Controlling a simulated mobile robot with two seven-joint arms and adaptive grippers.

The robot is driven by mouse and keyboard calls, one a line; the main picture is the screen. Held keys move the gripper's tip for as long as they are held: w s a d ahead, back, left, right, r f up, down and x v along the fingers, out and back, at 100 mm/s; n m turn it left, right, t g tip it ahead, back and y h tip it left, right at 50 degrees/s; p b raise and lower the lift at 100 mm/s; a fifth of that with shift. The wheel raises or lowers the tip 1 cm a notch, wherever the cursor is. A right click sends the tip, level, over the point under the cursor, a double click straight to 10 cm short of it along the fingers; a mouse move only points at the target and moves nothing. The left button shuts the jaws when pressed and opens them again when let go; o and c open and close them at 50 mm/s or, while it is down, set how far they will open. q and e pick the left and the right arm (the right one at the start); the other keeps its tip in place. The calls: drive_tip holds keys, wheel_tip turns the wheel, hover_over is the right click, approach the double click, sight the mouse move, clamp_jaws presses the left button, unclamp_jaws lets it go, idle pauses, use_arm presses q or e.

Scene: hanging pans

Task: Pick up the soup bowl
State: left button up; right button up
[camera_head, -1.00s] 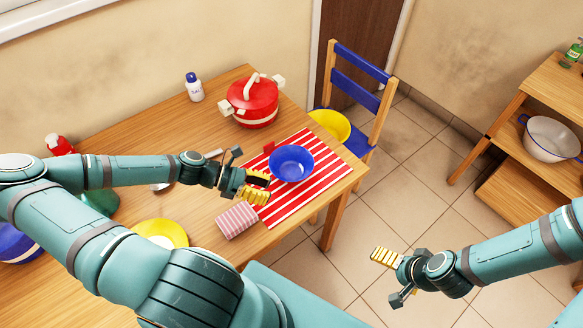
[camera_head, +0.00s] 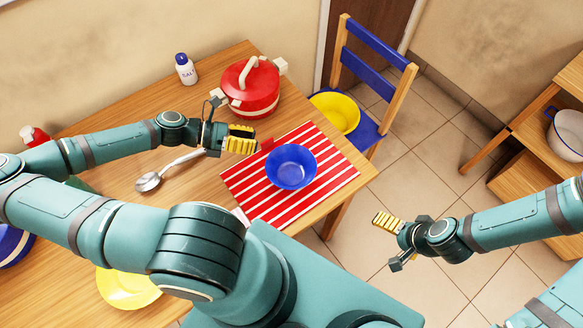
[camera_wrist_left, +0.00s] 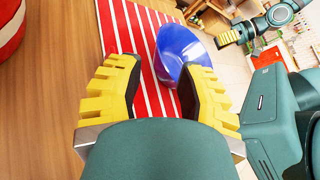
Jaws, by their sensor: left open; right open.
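The blue soup bowl (camera_head: 291,166) stands upright on a red and white striped placemat (camera_head: 262,205) near the table's right end. It also shows in the left wrist view (camera_wrist_left: 180,48), partly hidden by the right-hand finger. My left gripper (camera_head: 240,139) is open and empty, to the left of the bowl and a little towards the back in the head view. In the left wrist view the yellow fingers (camera_wrist_left: 155,92) are spread, with the striped mat between them. My right gripper (camera_head: 384,222) is open and empty, over the floor beyond the table's right edge.
A red pot (camera_head: 250,90) and a white bottle (camera_head: 185,70) stand at the back of the wooden table (camera_head: 110,110). A ladle (camera_head: 165,172) lies under my left arm. A yellow plate (camera_head: 128,289) is at the front.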

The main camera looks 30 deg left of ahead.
sight(287, 146)
use_arm(q)
drive_tip(key=b+x, duration=0.2)
drive_tip(key=x, duration=0.8)
drive_tip(key=shift+w, duration=0.1)
clamp_jaws()
